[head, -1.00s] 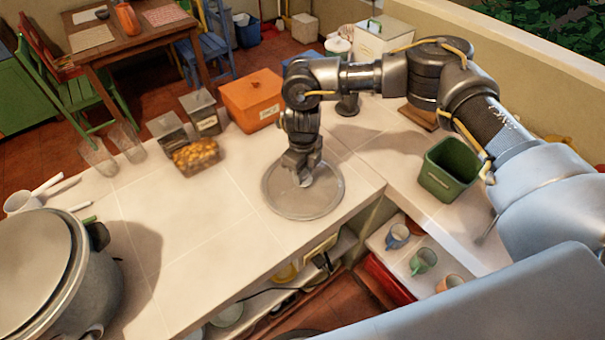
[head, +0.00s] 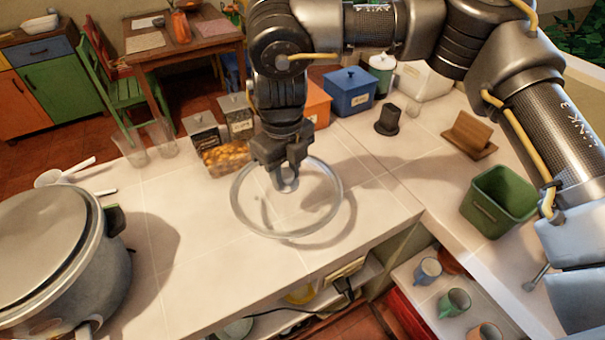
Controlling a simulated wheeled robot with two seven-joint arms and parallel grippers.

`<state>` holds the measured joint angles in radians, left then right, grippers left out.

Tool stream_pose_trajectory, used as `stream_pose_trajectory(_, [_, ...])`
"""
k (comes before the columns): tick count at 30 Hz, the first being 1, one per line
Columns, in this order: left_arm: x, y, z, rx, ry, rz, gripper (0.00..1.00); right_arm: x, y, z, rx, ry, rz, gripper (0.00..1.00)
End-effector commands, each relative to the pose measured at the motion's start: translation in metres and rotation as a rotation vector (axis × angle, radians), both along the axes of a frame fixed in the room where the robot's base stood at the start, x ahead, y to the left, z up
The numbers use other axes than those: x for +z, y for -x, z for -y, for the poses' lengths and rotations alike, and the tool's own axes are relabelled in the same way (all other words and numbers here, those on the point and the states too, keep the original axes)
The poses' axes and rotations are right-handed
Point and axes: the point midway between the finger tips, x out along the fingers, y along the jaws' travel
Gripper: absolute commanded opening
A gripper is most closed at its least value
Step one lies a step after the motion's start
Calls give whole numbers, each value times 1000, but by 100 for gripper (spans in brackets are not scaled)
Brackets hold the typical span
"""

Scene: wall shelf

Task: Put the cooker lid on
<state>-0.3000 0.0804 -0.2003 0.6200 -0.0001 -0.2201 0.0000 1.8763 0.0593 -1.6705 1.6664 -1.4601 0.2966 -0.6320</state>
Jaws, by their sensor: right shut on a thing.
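A round clear glass lid (head: 312,217) with a pale rim is in the middle of the head view. My right gripper (head: 286,172) comes down from above and is shut on the knob at the lid's centre. The lid is level or nearly so and a little above the white counter, with its shadow offset to the lower right. The cooker (head: 95,285) is a large grey metal pot at the left edge, partly cut off. Its top shows as a flat grey disc inside a rim. My left gripper is out of view.
A tray of brown food (head: 226,158), glasses (head: 135,148) and canisters (head: 204,132) stand along the far edge. A green bin (head: 498,202) and wooden stand (head: 468,136) are at right. Counter (head: 185,235) between lid and cooker is clear.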

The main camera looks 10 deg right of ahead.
Motion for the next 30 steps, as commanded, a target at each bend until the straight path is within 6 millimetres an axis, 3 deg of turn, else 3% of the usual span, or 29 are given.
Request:
stream_pose_trajectory(6, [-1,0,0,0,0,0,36,4,2,-5,5,0,2,0])
stream_pose_trajectory(11, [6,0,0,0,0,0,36,7,1,9,133,1,1,0])
stream_pose_trajectory(14, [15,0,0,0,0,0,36,10,1,28,331,0,0,0])
stream_pose_trajectory(20, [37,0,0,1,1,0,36,14,9,83,909,-2,-1,0])
stream_pose_trajectory(30, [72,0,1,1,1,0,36,15,53,166,1913,-3,-1,0])
